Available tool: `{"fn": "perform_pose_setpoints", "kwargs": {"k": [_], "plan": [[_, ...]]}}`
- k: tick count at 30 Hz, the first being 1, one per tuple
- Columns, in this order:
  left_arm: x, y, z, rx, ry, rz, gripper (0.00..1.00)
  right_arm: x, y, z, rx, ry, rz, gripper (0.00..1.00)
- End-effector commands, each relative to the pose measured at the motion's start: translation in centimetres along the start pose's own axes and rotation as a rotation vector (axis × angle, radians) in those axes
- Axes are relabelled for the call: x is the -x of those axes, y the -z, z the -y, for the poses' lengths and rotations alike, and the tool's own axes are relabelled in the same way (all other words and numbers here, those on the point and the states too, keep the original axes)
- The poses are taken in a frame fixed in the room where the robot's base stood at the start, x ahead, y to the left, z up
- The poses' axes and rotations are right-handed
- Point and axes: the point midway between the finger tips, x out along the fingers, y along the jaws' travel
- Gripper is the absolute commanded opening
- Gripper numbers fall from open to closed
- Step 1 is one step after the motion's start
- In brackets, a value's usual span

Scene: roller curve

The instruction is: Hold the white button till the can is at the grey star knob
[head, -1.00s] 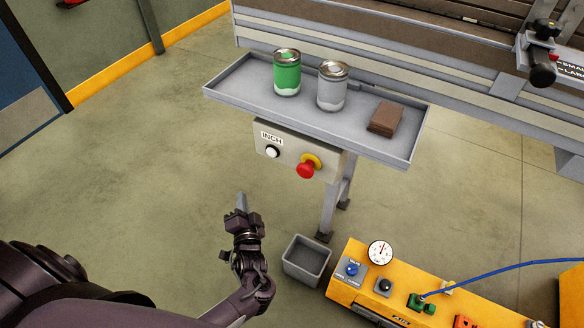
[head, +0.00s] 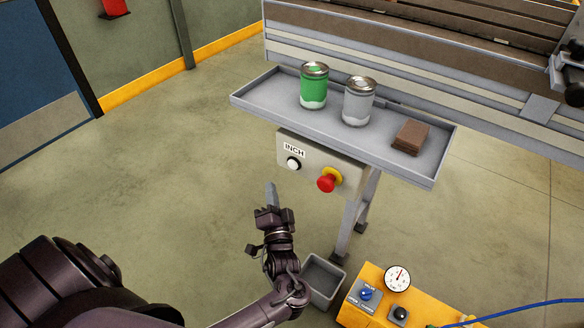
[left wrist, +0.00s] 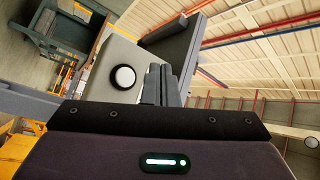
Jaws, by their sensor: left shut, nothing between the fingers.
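The white button (head: 293,164) sits on a light grey box marked INCH (head: 320,168) under the tray. It also shows large in the left wrist view (left wrist: 123,77), left of my fingertips. My left gripper (head: 271,188) is shut and empty, below and slightly left of the button in the head view. Its closed fingers (left wrist: 158,80) show in the wrist view, apart from the button in the picture. A green can (head: 314,87) and a grey can (head: 358,101) stand upright on the tray. I cannot make out a grey star knob. My right gripper is not in view.
A red emergency button (head: 327,184) on a yellow ring is right of the white button. The grey tray (head: 262,98) overhangs the box and carries brown blocks (head: 410,137). A grey bin (head: 322,281) and a yellow unit (head: 372,312) are below. Floor at left is clear.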

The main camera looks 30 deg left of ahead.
Motion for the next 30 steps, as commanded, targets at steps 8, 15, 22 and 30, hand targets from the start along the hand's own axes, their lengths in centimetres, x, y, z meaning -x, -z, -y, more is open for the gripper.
{"fn": "perform_pose_setpoints", "kwargs": {"k": [8,15,22,30], "plan": [[-2.8,1.9,-2.4,0.003,0.001,-0.001,0.0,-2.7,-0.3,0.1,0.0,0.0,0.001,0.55],[-4.3,3.1,-3.3,0.001,0.001,0.001,0.0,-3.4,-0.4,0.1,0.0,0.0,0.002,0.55],[-4.7,3.4,-3.4,0.0,0.0,0.001,0.0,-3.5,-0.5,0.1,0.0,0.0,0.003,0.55],[-4.7,3.4,-3.4,0.0,0.0,0.0,0.0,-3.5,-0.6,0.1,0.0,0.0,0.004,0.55]]}}
